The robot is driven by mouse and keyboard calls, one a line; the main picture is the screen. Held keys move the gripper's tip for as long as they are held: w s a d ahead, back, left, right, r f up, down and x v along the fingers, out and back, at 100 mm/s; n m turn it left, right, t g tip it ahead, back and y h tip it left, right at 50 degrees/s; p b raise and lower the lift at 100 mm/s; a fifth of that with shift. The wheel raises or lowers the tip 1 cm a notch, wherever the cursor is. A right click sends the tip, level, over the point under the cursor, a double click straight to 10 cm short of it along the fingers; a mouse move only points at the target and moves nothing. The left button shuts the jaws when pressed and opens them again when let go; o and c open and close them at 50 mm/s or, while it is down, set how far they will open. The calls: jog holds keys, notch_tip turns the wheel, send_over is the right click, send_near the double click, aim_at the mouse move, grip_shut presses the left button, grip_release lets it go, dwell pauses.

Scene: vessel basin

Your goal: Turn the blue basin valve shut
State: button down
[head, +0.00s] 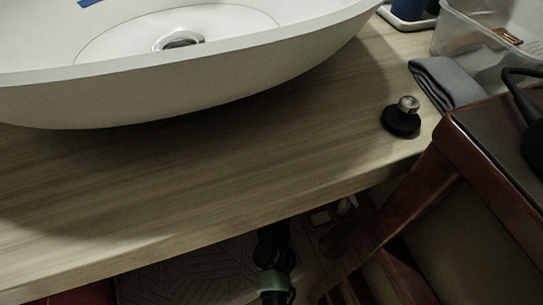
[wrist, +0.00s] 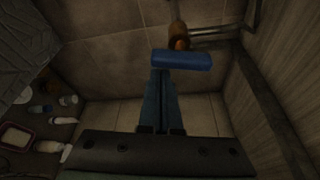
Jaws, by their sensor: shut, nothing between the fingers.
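The blue valve handle (wrist: 182,60) is a bar lying nearly crosswise in the upper middle of the wrist view. It sits on an orange-brown metal valve body (wrist: 179,34) with pipes beside the wall. My gripper (wrist: 161,72) points up at it in the wrist view. Its fingers are together and empty, with their tips at the left half of the handle. I cannot tell whether they touch it. The white basin (head: 200,75) stands on the wooden counter in the head view. The valve is not visible in the head view, and the gripper's fingertips are hidden there.
The wooden counter (head: 180,185) overhangs the dark space below. A wooden chair (head: 405,195) stands at the right. A black stopper (head: 402,122), grey cloth (head: 445,83) and clear bin (head: 485,40) are on top. Small bottles (wrist: 68,100) lie at left in the wrist view.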

jog(key=shift+a+m+g+p, duration=0.35)
jog(key=shift+m+p, duration=0.65)
jog(key=shift+p, duration=0.6)
jog(key=shift+s+a+r+m+g+y+p, duration=0.2)
jog(key=shift+a+m+g+y+p, duration=0.4)
jog(key=shift+m+p, duration=1.1)
jog(key=shift+s+a+r+m+g+y+p, duration=0.15)
jog(key=shift+r+m+g+y+p, duration=0.15)
jog(key=shift+m+y+p, duration=1.25)
jog(key=shift+s+a+r+m+g+y+p, duration=0.15)
jog(key=shift+a+m+g+p, duration=0.3)
jog(key=shift+m+p, duration=1.35)
jog(key=shift+f+n+p, duration=0.1)
jog(key=shift+n+p, duration=0.15)
jog(key=shift+p, duration=0.25)
